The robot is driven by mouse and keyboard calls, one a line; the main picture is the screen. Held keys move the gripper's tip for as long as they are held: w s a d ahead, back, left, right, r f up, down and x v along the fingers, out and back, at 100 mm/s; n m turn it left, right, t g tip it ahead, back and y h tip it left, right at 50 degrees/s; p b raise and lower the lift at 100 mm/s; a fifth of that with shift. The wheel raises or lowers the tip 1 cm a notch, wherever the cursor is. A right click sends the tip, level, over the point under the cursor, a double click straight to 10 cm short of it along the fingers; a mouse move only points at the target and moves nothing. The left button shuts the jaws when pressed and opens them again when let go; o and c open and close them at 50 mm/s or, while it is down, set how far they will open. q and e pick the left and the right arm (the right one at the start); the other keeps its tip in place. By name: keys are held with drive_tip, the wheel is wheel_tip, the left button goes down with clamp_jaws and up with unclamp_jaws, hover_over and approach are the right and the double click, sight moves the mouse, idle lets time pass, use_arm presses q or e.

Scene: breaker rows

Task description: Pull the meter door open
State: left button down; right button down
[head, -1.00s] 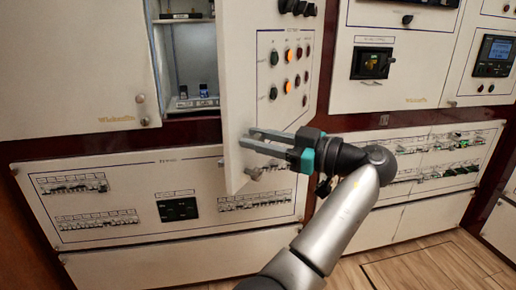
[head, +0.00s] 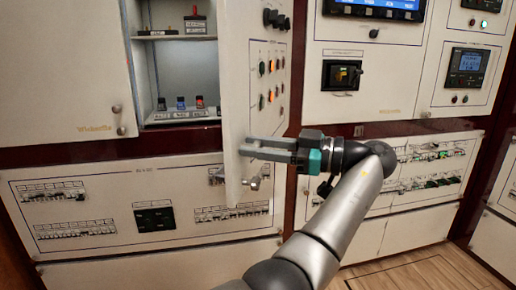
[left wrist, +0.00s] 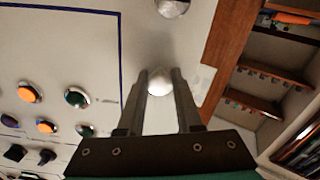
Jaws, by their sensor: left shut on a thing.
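The meter door (head: 237,95) is a pale panel with rows of buttons and lamps. It stands swung out from its cabinet, seen steeply from the side. My left gripper (head: 245,149) is at the lower part of the door. In the left wrist view its fingers (left wrist: 160,78) are shut on a round, pale knob (left wrist: 158,84) on the door face. A second knob (left wrist: 172,6) shows at the top edge of that view. In the head view a knob (head: 254,183) shows below the fingers. My right gripper is not in view.
The open cabinet (head: 180,75) has shelves with small devices inside. A closed panel (head: 65,80) is on its left. Breaker panels (head: 110,235) run below. Another cabinet panel (head: 390,90) stands close on the right. Free wooden floor (head: 425,275) shows at the lower right.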

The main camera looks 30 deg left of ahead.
sight(239, 34)
use_arm(q)
drive_tip(key=c, duration=0.6)
unclamp_jaws()
drive_tip(key=shift+r, duration=0.65)
wheel_tip(239, 34, up, 17)
drive_tip(key=p, duration=0.5)
drive_tip(key=shift+r, duration=0.1)
drive_tip(key=shift+r+p, duration=0.35)
drive_tip(key=shift+r, duration=0.4)
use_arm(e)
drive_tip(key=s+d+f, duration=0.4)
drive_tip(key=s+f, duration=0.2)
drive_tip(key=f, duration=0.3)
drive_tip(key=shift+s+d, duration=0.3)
